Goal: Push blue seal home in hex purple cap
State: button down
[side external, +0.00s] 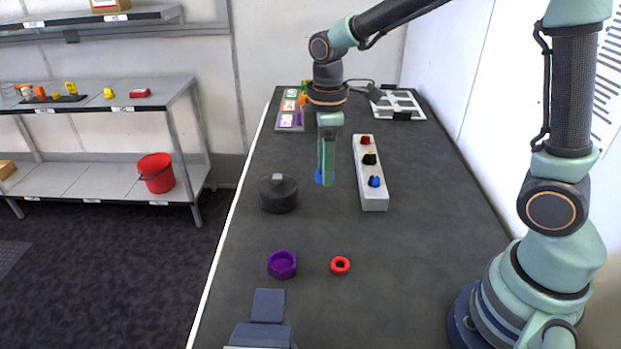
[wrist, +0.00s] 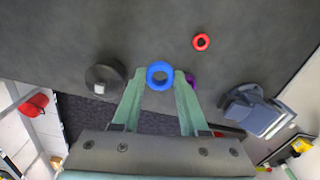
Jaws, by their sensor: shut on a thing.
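The blue seal (wrist: 150,76) is a ring held between the fingertips of my gripper (wrist: 160,80) in the wrist view. In the side view a sliver of the blue seal (side external: 318,177) shows at the tips of my gripper (side external: 326,178), which is shut on it and points down over the table. The hex purple cap (side external: 282,273) lies on the table toward the front, apart from the gripper. In the wrist view the purple cap (wrist: 192,79) is partly hidden behind the right finger.
A red ring (side external: 340,272) lies right of the purple cap. A dark round block (side external: 278,195) stands left of the gripper, and a pale strip with several knobs (side external: 374,201) to its right. A blue-grey stand (side external: 268,305) is at the front. Table between is clear.

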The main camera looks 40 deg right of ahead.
notch_tip(320, 180, up, 4)
jog(key=shift+f, duration=0.15)
jog(key=shift+a, duration=0.35)
jog(key=shift+n, duration=0.6)
jog(key=shift+s+a+f, duration=0.15)
jog(key=shift+a+f, duration=1.75)
jog(key=shift+f, duration=0.85)
jog(key=shift+s+a+f, duration=0.1)
jog(key=shift+a+f, duration=1.75)
jog(key=shift+f, duration=0.95)
jog(key=shift+s+a+f, duration=0.15)
jog(key=shift+a+f, duration=1.75)
jog(key=shift+f, duration=0.85)
jog(key=shift+c, duration=1.8)
grip_release()
